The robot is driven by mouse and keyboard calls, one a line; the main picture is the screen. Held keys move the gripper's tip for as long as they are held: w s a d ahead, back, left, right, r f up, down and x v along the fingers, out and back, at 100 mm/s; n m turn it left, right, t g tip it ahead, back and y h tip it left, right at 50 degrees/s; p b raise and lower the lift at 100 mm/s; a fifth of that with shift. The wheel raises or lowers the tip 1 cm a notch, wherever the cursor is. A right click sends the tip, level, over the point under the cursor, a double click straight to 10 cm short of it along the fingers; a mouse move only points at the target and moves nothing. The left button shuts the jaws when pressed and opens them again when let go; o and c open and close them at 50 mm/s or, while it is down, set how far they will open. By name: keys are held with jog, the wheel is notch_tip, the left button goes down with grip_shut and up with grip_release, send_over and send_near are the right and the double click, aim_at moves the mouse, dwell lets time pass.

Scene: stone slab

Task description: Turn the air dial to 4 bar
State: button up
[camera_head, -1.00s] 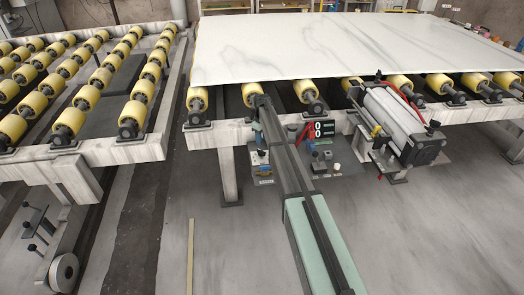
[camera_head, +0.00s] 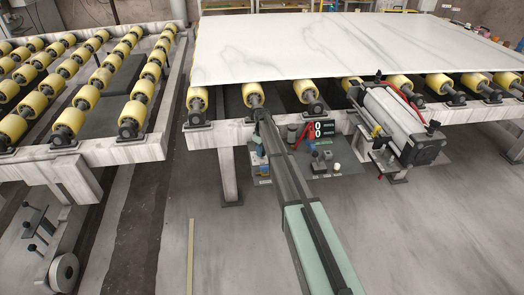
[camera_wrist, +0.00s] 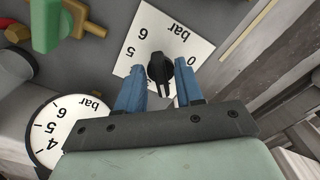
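The air dial is a black knob (camera_wrist: 160,70) on a white square plate (camera_wrist: 146,35) marked "bar", with 0, 5 and 6 readable upside down in the wrist view. My gripper (camera_wrist: 159,76) has its two blue fingers apart, one on each side of the knob. I cannot tell whether either finger touches it. The knob's exact setting is not clear, and part of the scale is hidden by the fingers and knob. A round white gauge (camera_wrist: 60,123) marked bar, with 4, 5 and 6 showing, is at the lower left, partly hidden by my gripper.
A green handle (camera_wrist: 45,25) and brass fittings (camera_wrist: 84,18) are at the upper left of the wrist view. A marble slab (camera_head: 340,45) lies on rollers above.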

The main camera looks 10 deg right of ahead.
grip_shut()
jog(key=shift+m, duration=0.3)
jog(key=m, duration=0.7)
jog(key=shift+a, duration=0.15)
jog(key=m, duration=0.4)
jog(key=shift+a+m, duration=0.1)
jog(key=shift+m, duration=1.9)
jog(key=shift+o, duration=0.6)
grip_release()
